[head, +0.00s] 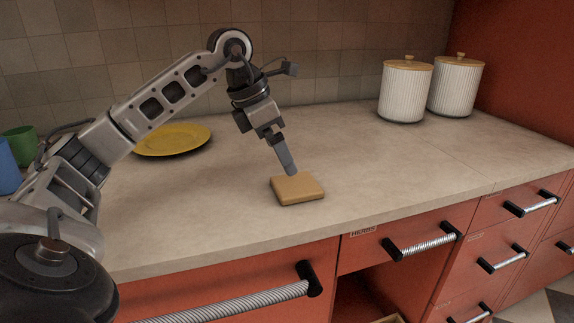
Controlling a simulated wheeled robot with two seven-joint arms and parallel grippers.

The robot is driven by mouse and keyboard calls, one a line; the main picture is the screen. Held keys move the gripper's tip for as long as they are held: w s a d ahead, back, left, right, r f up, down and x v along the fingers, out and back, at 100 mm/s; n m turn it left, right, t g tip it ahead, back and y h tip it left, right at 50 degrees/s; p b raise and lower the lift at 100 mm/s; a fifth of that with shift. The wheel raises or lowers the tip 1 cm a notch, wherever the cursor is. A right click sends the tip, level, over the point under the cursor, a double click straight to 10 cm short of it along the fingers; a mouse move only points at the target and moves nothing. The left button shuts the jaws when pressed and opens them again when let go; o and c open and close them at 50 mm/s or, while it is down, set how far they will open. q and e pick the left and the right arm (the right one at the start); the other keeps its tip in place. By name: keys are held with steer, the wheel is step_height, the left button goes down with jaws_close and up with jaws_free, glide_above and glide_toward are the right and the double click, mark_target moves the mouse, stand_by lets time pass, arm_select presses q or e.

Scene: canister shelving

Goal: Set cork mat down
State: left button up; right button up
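The cork mat (299,192) is a small, thick tan square with rounded corners. It lies level on the pale countertop near the front edge, or very close above it. My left gripper (290,171) points down at the mat from behind, its fingertip at the mat's far edge. Only one finger shows clearly, so I cannot tell whether the fingers are closed on the mat or apart. My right gripper is not in view.
A yellow plate (172,139) lies behind my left arm. Two ribbed white canisters with wooden lids (405,92) (455,86) stand at the back right. A green cup (21,146) and a blue cup (8,168) are at the far left. The counter right of the mat is clear.

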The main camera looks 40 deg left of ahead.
arm_select(q)
steer(key=shift+p+v, duration=0.3)
steer(key=shift+v, duration=1.9)
